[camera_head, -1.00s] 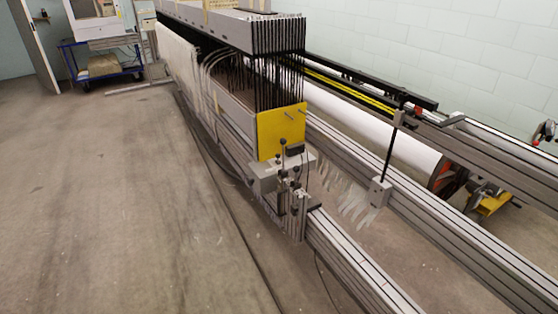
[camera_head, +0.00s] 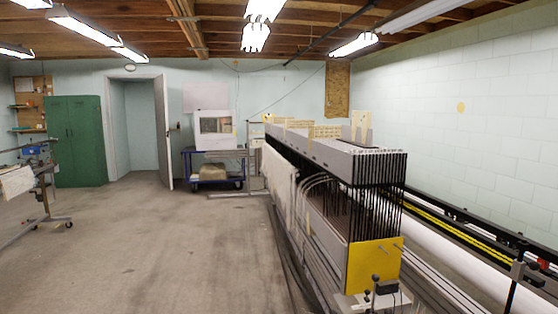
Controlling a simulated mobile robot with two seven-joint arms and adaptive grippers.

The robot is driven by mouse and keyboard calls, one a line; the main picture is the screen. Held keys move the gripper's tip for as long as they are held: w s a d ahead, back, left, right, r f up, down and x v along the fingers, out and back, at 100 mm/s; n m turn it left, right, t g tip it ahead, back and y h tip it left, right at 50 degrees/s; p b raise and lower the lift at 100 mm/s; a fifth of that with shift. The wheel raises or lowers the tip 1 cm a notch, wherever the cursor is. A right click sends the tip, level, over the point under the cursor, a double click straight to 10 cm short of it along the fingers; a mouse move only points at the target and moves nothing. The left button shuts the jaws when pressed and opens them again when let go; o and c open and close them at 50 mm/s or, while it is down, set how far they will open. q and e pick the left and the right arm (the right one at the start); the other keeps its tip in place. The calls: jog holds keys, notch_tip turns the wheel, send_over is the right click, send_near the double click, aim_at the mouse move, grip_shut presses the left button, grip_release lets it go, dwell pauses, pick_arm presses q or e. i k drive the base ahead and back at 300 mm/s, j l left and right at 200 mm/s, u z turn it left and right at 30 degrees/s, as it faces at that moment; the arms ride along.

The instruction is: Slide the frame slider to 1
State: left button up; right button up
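The warp threading machine (camera_head: 331,148) runs along the right half of the head view, with a long grey top housing and rows of dark vertical bars hanging at its near end. A yellow end plate (camera_head: 374,265) with two short pegs faces me low on the machine. Below it, small black-knobbed levers (camera_head: 375,284) and a black box show at the bottom edge, partly cut off. I cannot tell which part is the frame slider. Neither of my grippers is in view.
Open concrete floor (camera_head: 170,245) lies left of the machine. A blue cart (camera_head: 188,166) with a white boxy device stands at the back. A green cabinet (camera_head: 76,140) and a doorway are at the far left. A white roll (camera_head: 460,262) and rails lie on the right.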

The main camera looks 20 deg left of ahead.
aim_at(367, 292)
jog(key=z, duration=0.2)
jog(key=i+j+z, duration=0.75)
jog(key=j, duration=0.25)
jog(key=i+j+z, duration=0.25)
jog(key=j, duration=0.15)
jog(key=k, duration=0.05)
